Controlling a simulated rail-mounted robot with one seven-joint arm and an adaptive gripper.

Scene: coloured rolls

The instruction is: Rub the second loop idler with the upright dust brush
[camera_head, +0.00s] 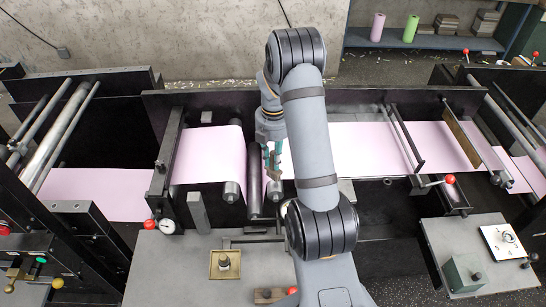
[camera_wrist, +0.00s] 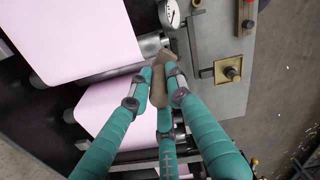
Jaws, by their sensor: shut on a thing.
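My gripper (camera_head: 271,168) hangs over the web gap in the middle of the machine. Its teal fingers (camera_wrist: 167,92) are closed around a brown brush (camera_wrist: 159,82), most of which they hide. In the head view the brush (camera_head: 274,175) is a small brown shape below the fingers. I cannot tell which is the second loop idler. In the wrist view, the brush is near a roller end (camera_wrist: 152,44); contact is unclear.
Pink web (camera_head: 208,155) runs across the machine. A dial gauge (camera_head: 167,226), a brass square with a knob (camera_head: 225,264) and a wooden block (camera_head: 270,296) are in front. The grey front plate (camera_head: 170,265) has bare room.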

